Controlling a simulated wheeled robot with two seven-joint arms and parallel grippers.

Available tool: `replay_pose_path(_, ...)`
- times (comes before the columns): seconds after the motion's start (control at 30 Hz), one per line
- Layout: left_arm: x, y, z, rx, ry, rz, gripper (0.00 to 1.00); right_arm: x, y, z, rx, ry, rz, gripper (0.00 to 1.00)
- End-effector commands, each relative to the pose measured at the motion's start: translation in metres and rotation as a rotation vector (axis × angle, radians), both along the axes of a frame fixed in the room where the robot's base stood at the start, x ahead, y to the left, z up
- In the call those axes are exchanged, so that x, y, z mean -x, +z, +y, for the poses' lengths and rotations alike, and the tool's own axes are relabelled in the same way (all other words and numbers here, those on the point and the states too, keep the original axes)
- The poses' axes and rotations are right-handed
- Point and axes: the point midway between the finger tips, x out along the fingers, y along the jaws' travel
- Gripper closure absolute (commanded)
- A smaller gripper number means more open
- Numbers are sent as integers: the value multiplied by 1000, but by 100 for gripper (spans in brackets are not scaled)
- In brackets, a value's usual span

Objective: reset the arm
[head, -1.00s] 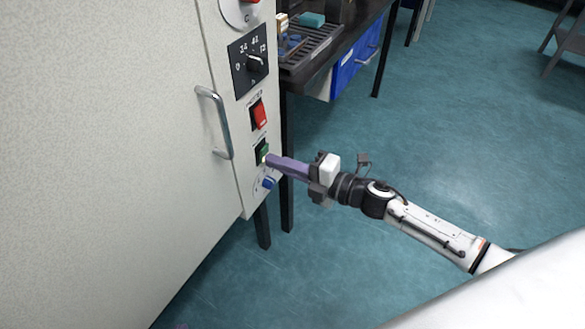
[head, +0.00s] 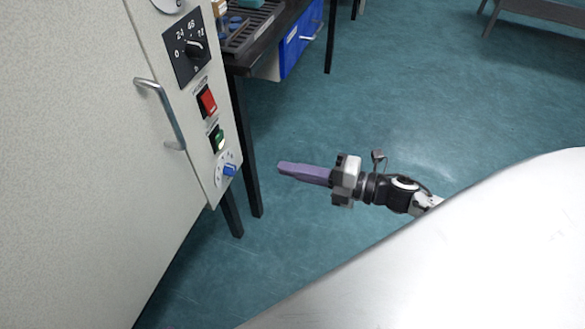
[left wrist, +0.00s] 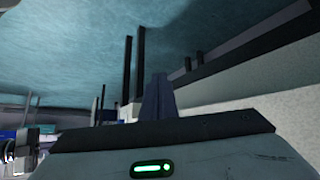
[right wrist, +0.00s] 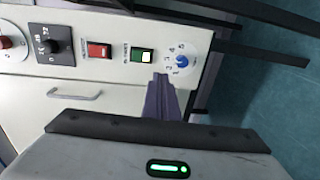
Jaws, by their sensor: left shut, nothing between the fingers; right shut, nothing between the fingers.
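My right gripper (head: 281,167) has purple fingers that are shut and empty. In the head view it hangs over the floor, to the right of the machine's control panel (head: 198,95) and apart from it. In the right wrist view its shut fingers (right wrist: 162,78) show in front of the panel, just below the green switch (right wrist: 143,55). My left gripper is out of the head view. In the left wrist view its fingers (left wrist: 158,76) are shut with nothing between them.
The panel carries a black dial (head: 194,47), a red switch (head: 207,101), the lit green switch and a blue knob (head: 229,170). A metal handle (head: 163,112) sticks out beside them. A dark bench with a blue drawer (head: 300,42) stands behind.

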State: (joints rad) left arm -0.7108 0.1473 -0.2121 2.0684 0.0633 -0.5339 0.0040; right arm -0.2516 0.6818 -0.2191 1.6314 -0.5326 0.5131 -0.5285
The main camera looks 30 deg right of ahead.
Motion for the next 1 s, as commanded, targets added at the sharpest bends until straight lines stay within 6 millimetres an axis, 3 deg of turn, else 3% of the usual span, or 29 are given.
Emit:
replay_pose_path(0.47, -1, 4, 0, 0, 0, -2, 100, 1, 1, 2, -21, -18, 17, 100)
replay_pose_path(0.63, 0, 31, 0, -3, 2, -1, 100, 14, 4, 14, -286, -239, 242, 100)
replay_pose_path(0.77, 2, 51, 1, -6, 6, 6, 100, 49, -10, 25, -624, -528, 575, 100)
replay_pose_path(1.0, 3, 71, 4, -20, 9, 15, 100, 138, -39, 65, -1067, -930, 1098, 100)
